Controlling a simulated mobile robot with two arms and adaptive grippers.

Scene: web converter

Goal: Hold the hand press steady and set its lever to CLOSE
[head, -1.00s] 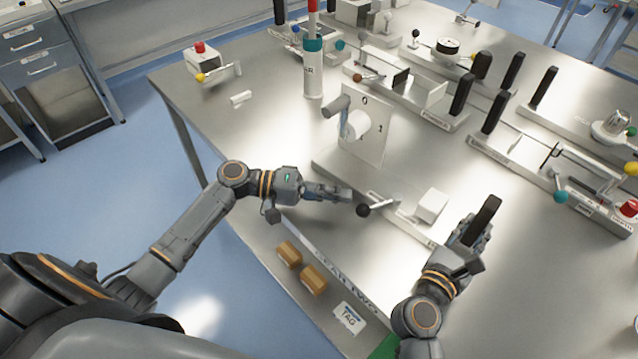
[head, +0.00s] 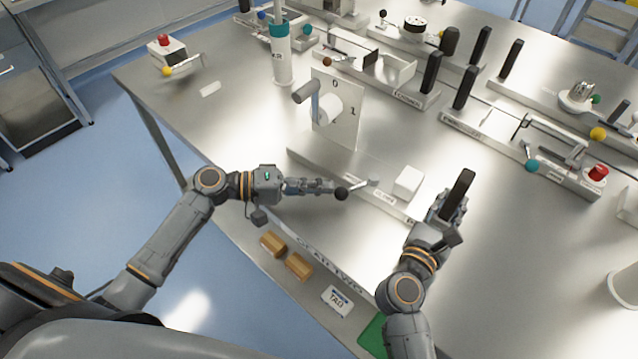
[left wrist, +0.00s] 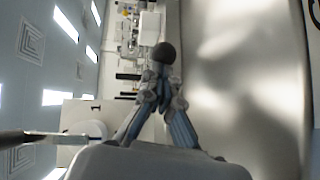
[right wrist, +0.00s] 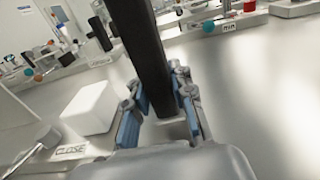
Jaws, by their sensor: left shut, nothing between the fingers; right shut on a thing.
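The hand press has a flat grey base (head: 312,160), a white block (head: 408,181), a lever with a black ball knob (head: 342,194), and an upright black handle (head: 461,183). A CLOSE label (head: 385,197) is on the base near the lever; it also shows in the right wrist view (right wrist: 71,151). My left gripper (head: 332,187) is shut and empty, its tips right beside the knob; the left wrist view shows the knob (left wrist: 164,53) just beyond the fingertips. I cannot tell whether they touch. My right gripper (right wrist: 168,105) is shut on the black handle (right wrist: 145,50).
A white panel (head: 345,115) marked 0 and 1, with a grey lever, stands behind my left gripper. Other fixtures with black handles (head: 431,75) fill the back. Orange-brown blocks (head: 298,266) and a TAG card (head: 336,300) lie along the front edge.

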